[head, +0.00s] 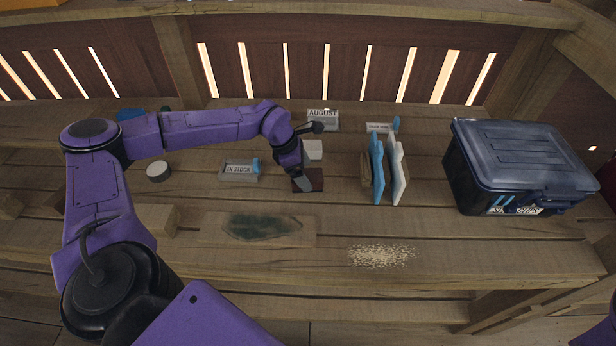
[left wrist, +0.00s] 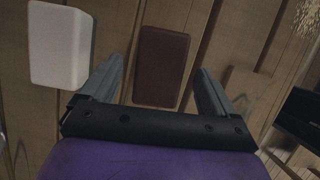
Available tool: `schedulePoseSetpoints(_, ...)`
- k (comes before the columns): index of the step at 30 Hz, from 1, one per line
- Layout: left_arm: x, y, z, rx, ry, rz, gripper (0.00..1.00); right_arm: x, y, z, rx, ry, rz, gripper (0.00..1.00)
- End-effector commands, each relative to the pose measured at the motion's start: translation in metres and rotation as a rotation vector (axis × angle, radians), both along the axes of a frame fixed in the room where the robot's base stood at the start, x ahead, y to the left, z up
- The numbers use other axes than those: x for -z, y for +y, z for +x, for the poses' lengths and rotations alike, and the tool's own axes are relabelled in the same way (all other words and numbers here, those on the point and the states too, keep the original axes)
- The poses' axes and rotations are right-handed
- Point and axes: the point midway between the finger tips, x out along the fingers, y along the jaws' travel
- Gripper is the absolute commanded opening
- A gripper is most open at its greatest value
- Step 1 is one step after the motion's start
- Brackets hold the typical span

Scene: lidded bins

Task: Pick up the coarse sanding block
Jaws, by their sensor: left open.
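A dark reddish-brown block (head: 314,181), which looks like a sanding block, lies flat on the wooden bench near the middle. A pale, whitish block (head: 313,149) lies just behind it. No grit label is readable on either. My left gripper (head: 304,185) points down over the brown block and hides part of it. In the left wrist view the brown block (left wrist: 161,62) shows between the two open, spread fingers, with space on both sides. The white block (left wrist: 60,45) is outside the fingers, to the left. My right gripper is not in view.
A blue lidded bin (head: 525,165) stands at the right. Upright blue and white pieces (head: 397,172) stand right of the blocks. A stained board (head: 300,232) and pale shavings (head: 382,255) lie in front.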

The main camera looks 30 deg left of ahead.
Motion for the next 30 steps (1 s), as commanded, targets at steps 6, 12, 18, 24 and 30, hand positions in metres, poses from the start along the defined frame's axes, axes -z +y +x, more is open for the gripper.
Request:
schedulePoseSetpoints(6,0.024,-0.007,0.006,-0.001,0.001,0.001,0.89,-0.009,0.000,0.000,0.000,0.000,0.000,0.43)
schedulePoseSetpoints(12,0.025,-0.007,0.007,0.000,-0.001,0.001,0.86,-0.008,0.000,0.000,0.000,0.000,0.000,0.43)
schedulePoseSetpoints(18,0.025,-0.007,0.007,0.000,-0.001,0.001,0.31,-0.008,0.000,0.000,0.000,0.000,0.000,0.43)
schedulePoseSetpoints(24,0.024,-0.007,0.007,-0.001,-0.001,0.001,0.30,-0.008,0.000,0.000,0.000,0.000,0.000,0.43)
schedulePoseSetpoints(30,0.012,-0.007,0.008,0.000,-0.005,0.000,0.30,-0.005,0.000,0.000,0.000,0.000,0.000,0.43)
